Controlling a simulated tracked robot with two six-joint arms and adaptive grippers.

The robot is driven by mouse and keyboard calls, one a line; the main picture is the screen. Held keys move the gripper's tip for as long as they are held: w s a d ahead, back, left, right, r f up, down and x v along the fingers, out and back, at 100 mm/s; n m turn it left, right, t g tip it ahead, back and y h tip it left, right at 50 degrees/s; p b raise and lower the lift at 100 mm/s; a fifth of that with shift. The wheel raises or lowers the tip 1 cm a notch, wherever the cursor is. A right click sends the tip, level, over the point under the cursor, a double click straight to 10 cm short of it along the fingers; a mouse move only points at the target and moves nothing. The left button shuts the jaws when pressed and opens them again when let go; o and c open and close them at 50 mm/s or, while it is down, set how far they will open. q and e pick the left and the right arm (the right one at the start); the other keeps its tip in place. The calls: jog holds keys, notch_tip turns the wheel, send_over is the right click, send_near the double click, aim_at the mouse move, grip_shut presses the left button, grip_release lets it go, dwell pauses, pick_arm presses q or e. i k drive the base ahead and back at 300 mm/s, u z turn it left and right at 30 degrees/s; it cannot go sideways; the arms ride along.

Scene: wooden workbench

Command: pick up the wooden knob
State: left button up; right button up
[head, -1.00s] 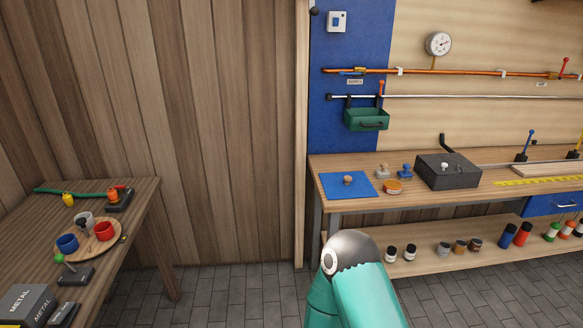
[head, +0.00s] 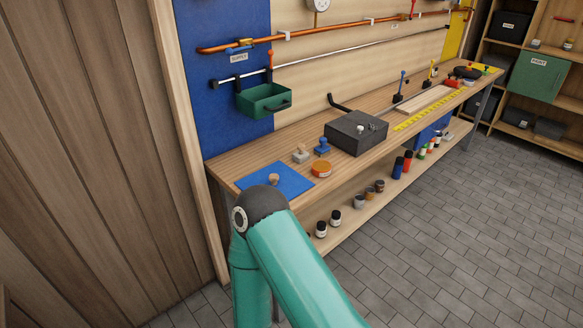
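The wooden knob (head: 273,179) is a small, light-brown, rounded piece. It sits on a blue mat (head: 298,185) at the near left end of the long workbench (head: 225,169). One of my teal arms rises from the bottom of the head view, and its dark joint covers the near part of the mat. Neither gripper shows in this view, so I cannot see how they stand.
Two stamps, one grey (head: 300,154) and one blue (head: 322,147), and an orange round tin (head: 321,170) stand close right of the mat. A dark box (head: 357,132) is beyond them. A green bin (head: 264,99) hangs above. Grey floor (head: 440,230) is clear at right.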

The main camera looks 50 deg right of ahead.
aim_at(274, 177)
jog(key=z, duration=0.4)
jog(key=i, duration=1)
jog(key=z, duration=0.75)
